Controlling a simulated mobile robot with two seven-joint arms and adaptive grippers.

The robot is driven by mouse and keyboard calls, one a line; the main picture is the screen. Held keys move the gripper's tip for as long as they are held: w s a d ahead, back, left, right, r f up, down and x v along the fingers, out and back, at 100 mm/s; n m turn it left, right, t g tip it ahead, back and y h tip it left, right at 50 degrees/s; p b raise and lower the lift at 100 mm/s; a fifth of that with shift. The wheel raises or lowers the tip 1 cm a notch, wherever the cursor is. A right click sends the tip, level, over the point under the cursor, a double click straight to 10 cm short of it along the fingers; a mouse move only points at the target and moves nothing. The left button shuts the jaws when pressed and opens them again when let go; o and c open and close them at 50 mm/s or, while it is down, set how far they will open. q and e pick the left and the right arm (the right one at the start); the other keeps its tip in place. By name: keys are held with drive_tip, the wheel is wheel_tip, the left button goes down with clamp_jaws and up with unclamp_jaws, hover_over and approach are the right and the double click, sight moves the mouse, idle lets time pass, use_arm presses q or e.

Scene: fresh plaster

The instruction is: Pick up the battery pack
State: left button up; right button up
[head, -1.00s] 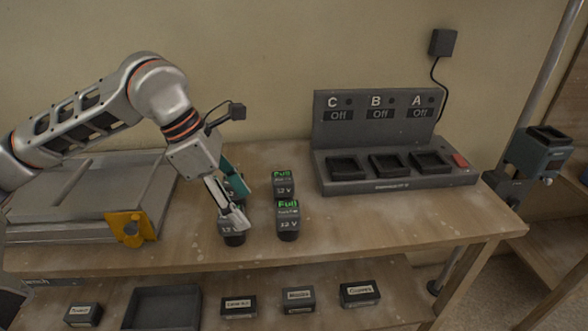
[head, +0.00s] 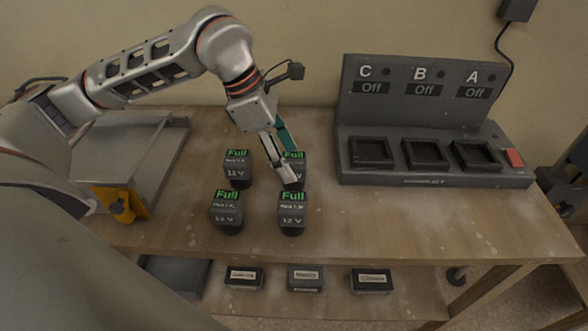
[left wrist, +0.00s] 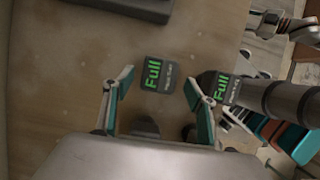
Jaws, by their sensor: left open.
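Several dark battery packs with green "Full" labels stand on the wooden bench in two rows: back left (head: 237,170), front left (head: 227,212), front right (head: 292,212) and back right (head: 298,180). My left gripper (head: 287,163) is open at the back right pack and partly hides it. In the left wrist view a pack (left wrist: 160,74) shows just beyond and between the open fingertips (left wrist: 158,86). Another pack (left wrist: 222,88) is beside the right-hand finger, partly covered. I cannot tell whether the fingers touch a pack.
A grey charger (head: 430,183) with empty bays C, B and A, all reading "Off", stands at the right. A grey metal tray-like unit with an orange bracket (head: 122,203) is at the left. Labelled boxes (head: 305,278) sit on the lower shelf. The bench's front right is clear.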

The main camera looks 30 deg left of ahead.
use_arm(q)
drive_tip(key=x, duration=0.3)
drive_tip(key=shift+w+d+f, duration=0.1)
drive_tip(key=shift+w, duration=0.1)
drive_tip(key=c, duration=1.5)
drive_tip(key=shift+o, duration=0.2)
